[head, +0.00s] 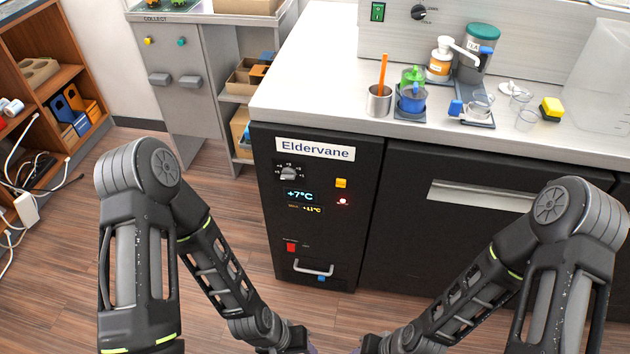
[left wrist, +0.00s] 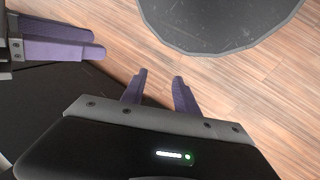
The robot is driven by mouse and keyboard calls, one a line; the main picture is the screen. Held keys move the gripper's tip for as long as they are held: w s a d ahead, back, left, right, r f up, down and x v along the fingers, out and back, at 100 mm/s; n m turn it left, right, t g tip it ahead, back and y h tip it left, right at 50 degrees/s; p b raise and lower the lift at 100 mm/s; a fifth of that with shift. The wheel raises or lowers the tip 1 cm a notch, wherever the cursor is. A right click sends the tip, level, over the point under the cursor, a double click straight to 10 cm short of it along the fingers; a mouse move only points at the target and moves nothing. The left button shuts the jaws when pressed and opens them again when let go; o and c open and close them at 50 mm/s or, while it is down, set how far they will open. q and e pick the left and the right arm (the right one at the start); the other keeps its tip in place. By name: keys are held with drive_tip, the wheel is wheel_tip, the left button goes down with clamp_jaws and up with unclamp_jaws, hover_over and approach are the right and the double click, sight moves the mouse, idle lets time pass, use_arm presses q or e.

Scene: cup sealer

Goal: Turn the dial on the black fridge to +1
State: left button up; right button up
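The black fridge (head: 335,235) stands under the counter's left end and bears the label "Eldervane". Its grey dial (head: 289,173) sits at the upper left of the front, ringed by small white marks. The marks and the dial's pointer are too small to read surely. A display (head: 300,195) below the dial reads +7°C. My left gripper (left wrist: 158,88) is open and empty, its two purple fingers apart.
The fridge front also has a yellow button (head: 341,183), a red switch (head: 291,247) and a handle (head: 314,268). Cups and dispensers stand on the counter (head: 320,75). A grey cabinet (head: 172,90) is at the left. Floor is free before the fridge.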

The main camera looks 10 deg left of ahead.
use_arm(q)
drive_tip(key=shift+o, duration=0.3)
drive_tip(key=shift+o, duration=0.7)
drive_tip(key=shift+w+f, duration=0.15)
drive_tip(key=shift+w, duration=0.05)
drive_tip(key=o, duration=0.3)
drive_tip(key=w+a+f+t+b, duration=0.2)
drive_tip(key=w+b, duration=0.3)
drive_tip(key=w, duration=0.3)
drive_tip(key=shift+f+t+y+b, duration=0.3)
drive_tip(key=shift+t+b, duration=0.05)
drive_tip(key=shift+t, duration=0.15)
drive_tip(key=w+a+r+t+y+b, duration=0.1)
drive_tip(key=w+a+r+t+b, duration=0.2)
drive_tip(key=w+t+b, duration=0.5)
drive_tip(key=w+a+r+t+b, duration=0.1)
drive_tip(key=w+a+r+b, duration=0.3)
drive_tip(key=w, duration=0.8)
drive_tip(key=w+a+r+t+b, duration=0.1)
drive_tip(key=w+r+t+b, duration=0.1)
drive_tip(key=r, duration=0.3)
drive_tip(key=w+r+t+y+b, duration=0.1)
drive_tip(key=w+r+t+b, duration=0.1)
drive_tip(key=r+t+b, duration=0.1)
wheel_tip(320, 180, up, 2)
drive_tip(key=shift+w+a+r+m+b, duration=0.1)
drive_tip(key=shift+w+a+m+b, duration=0.25)
drive_tip(key=shift+b, duration=0.3)
drive_tip(key=shift+w, duration=0.2)
